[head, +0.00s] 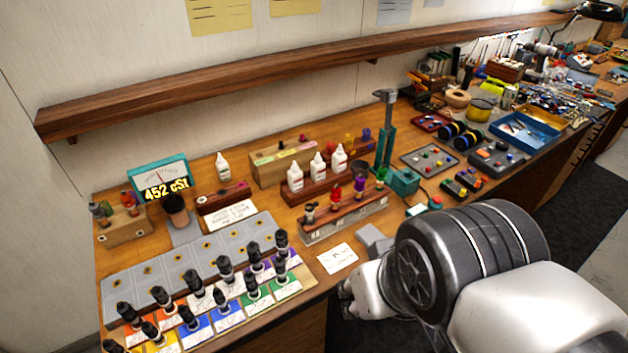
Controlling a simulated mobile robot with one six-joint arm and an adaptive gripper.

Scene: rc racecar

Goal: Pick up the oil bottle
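Several small white bottles with red labels stand on the wooden workbench (262,222). One white bottle (222,167) stands alone at the back left, near the gauge. Three more, a left one (295,178), a middle one (318,167) and a right one (339,159), stand upright in a reddish wooden rack (312,192). I cannot tell which one is the oil bottle. My arm comes in from the lower right, in front of the bench. Its small dark end, likely my gripper (346,296), is at the bench's front edge, apart from the bottles. Its fingers cannot be made out.
Black-capped dampers (225,268) stand on coloured cards along the front left. A metal block with coloured items (345,218) lies before the bottle rack. A teal press (386,150) rises to its right. A wooden shelf (290,65) overhangs the back. A gauge reads "452 cSt" (161,180).

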